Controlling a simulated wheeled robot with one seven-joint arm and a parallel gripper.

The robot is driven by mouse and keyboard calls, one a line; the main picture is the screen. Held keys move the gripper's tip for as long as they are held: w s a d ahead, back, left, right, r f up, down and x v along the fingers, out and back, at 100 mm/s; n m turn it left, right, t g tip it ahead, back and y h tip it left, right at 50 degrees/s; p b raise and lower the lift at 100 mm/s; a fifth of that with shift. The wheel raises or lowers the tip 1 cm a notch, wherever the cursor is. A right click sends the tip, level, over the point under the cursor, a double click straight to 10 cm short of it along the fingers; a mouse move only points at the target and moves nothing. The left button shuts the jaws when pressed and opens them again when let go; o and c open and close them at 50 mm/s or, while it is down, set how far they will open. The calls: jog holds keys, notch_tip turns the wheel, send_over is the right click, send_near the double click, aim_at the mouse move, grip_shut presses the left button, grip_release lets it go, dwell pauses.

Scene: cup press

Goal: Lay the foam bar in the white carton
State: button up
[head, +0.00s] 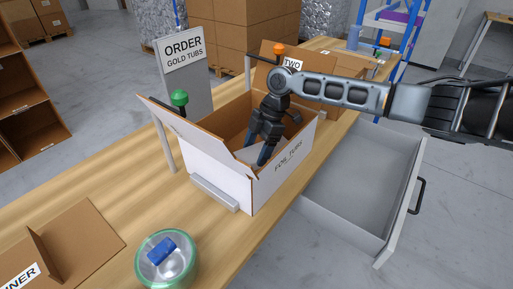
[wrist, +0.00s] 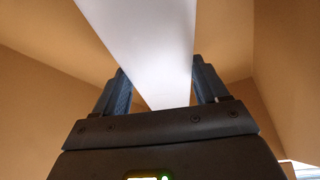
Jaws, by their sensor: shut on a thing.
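The carton's brown inner walls (wrist: 45,95) surround the bar there. The carton's near wall hides the lower fingertips, and I cannot tell whether the bar touches the floor.
A grey bar (head: 214,194) lies against the carton's front. A second carton labelled "TWO" (head: 320,92) stands behind. An open drawer (head: 355,190) juts out right. A clear tub (head: 165,262) with a blue object and a cardboard piece (head: 75,250) are nearer. An order sign (head: 185,55) stands left.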

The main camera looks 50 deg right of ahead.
jog(key=o, duration=1.1)
jog(key=b+v, duration=0.1)
jog(key=v, duration=1.1)
jog(key=shift+r, duration=0.1)
